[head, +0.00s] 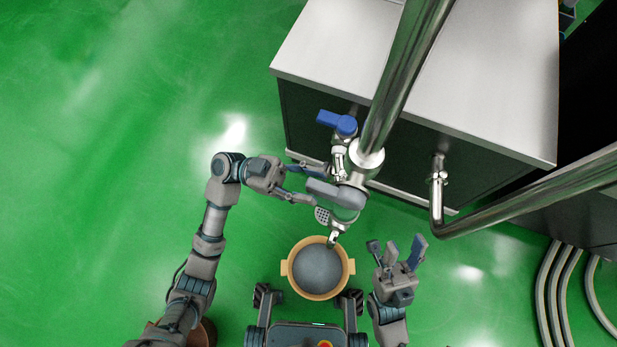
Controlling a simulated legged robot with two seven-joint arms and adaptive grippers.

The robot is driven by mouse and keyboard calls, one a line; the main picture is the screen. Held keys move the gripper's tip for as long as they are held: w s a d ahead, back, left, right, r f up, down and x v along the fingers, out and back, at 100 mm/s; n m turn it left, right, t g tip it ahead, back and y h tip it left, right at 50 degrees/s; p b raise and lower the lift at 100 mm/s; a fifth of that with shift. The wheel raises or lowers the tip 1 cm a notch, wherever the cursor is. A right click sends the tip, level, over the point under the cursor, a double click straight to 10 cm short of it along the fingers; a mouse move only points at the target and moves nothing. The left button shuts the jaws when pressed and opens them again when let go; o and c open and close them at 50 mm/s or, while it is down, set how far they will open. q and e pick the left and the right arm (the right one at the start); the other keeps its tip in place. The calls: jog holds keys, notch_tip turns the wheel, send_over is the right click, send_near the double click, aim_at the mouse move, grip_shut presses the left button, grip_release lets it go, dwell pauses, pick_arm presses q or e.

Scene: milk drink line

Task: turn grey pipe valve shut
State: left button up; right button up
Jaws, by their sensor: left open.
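The grey pipe valve (347,196) sits low on the vertical steel pipe, with its flat grey handle pointing left. My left gripper (316,186) is open, with its fingertips close to the left end of that handle, one above and one below it in the picture. I cannot tell whether they touch it. My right gripper (397,247) is open and empty, below and to the right of the valve, apart from it.
A blue valve handle (337,122) is just above the grey one. A tan-rimmed pot (289,268) with grey contents stands under the spout (333,238). A white-topped cabinet (480,85) and steel pipes (530,203) bound the right. Green floor is clear at left.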

pick_arm(q)
jog(key=v, duration=1.2)
jog(key=shift+f, duration=0.2)
